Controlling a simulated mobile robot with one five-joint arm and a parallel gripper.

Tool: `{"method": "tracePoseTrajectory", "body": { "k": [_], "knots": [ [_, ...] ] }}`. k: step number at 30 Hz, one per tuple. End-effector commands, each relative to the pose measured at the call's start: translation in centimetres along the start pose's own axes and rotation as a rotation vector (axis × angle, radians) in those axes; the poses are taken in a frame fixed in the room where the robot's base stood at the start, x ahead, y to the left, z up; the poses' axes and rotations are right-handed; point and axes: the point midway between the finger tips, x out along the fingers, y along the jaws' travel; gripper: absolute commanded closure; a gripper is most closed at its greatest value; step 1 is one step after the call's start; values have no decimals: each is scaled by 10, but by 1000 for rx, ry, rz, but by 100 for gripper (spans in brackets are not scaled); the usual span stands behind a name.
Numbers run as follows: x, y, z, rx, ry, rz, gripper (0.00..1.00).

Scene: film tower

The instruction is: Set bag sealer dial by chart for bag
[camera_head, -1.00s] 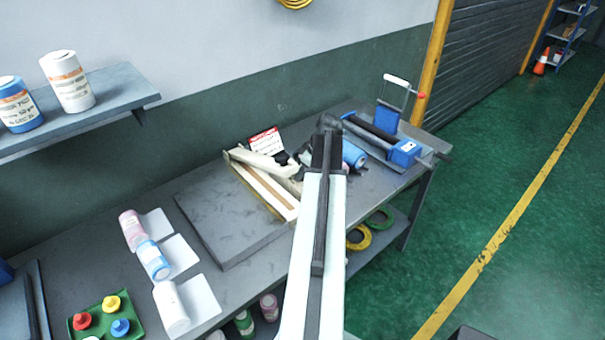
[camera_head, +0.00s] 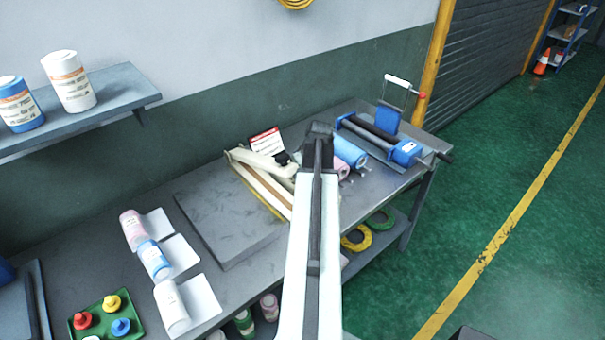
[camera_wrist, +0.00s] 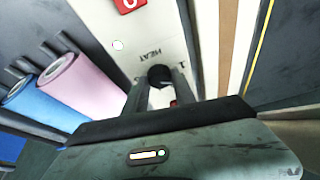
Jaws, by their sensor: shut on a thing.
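The bag sealer (camera_head: 262,192) is a long cream and tan device on the bench, left of my arm. In the wrist view its pale panel (camera_wrist: 150,32) carries the word HEAT and part of a number scale. My gripper (camera_wrist: 160,88) is shut on the black dial (camera_wrist: 160,74), one finger on each side. The dial's pointer setting cannot be read. A chart card (camera_head: 265,140) with a red header stands behind the sealer, its text too small to read. No bag can be made out clearly.
A blue roll (camera_head: 350,152) and a pink roll (camera_head: 343,168) lie right of the sealer, also close by in the wrist view. A blue roller machine (camera_head: 404,152) stands farther right. Several bottles and a green tray (camera_head: 104,328) are at the left. The grey board (camera_head: 215,222) is bare.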

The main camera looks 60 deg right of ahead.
Motion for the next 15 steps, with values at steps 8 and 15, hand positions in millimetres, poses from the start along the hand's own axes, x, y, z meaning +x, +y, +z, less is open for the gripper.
{"method": "tracePoseTrajectory", "body": {
  "k": [8,15],
  "knots": [
    [0,-2,0,75,1,27,100],
    [0,-2,0,87,1,32,100]
  ]
}}
